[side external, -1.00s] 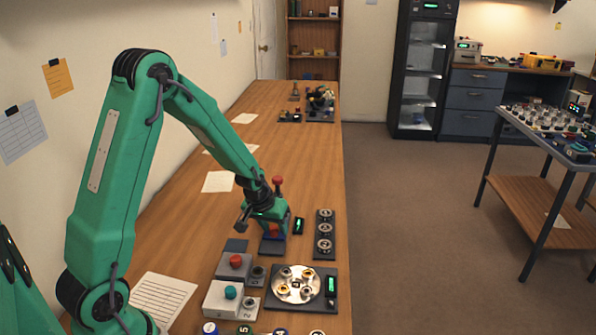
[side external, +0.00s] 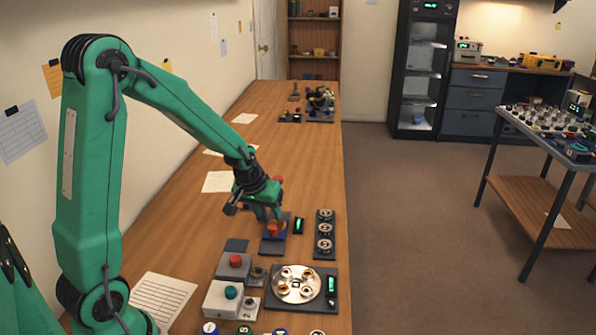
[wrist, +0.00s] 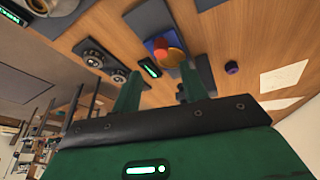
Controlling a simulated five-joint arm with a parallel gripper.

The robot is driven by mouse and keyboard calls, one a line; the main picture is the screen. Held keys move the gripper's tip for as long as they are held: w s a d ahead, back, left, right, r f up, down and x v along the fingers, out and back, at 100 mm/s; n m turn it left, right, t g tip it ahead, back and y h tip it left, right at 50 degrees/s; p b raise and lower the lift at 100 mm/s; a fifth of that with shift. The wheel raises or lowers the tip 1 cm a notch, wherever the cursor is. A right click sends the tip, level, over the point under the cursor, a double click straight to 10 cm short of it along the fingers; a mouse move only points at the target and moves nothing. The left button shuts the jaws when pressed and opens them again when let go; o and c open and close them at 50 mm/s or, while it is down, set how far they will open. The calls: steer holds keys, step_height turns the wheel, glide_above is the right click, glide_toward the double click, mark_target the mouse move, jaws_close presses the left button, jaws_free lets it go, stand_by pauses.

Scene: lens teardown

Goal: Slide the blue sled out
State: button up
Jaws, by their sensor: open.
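The blue sled (side external: 284,235) sits on a dark base plate (side external: 268,250) on the bench, with a red part on it. In the wrist view the blue sled (wrist: 151,46) shows beside the red part (wrist: 160,40) and an orange-copper round piece (wrist: 173,57). My gripper (side external: 266,219) is above the sled, pointing down, and hides part of it in the side view. In the wrist view its two green fingers (wrist: 160,70) are apart, with nothing held between them. I cannot tell whether either finger touches the sled.
A small green display (side external: 299,226) and a dark plate with three round pieces (side external: 324,235) stand right of the sled. Nearer are a round silver plate (side external: 297,284), a grey box with a red button (side external: 234,266) and a white box with a teal button (side external: 222,299). Bench beyond is mostly clear.

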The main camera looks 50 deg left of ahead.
steer(key=shift+s+r, duration=0.15)
steer(key=shift+r, duration=0.25)
steer(key=shift+r, duration=0.1)
steer(key=c, duration=0.5)
steer(key=shift+w+r, duration=0.2)
steer(key=c, duration=0.3)
steer(key=shift+w+a+r+g, duration=0.1)
steer(key=shift+w+r, duration=0.15)
steer(key=shift+r, duration=0.3)
steer(key=shift+w+d+r+g, duration=0.1)
steer(key=shift+w+r, duration=0.1)
steer(key=shift+r, duration=0.3)
steer(key=shift+w+a+r+g, duration=0.1)
steer(key=shift+w+r, duration=0.15)
steer(key=shift+r, duration=0.3)
jaws_close()
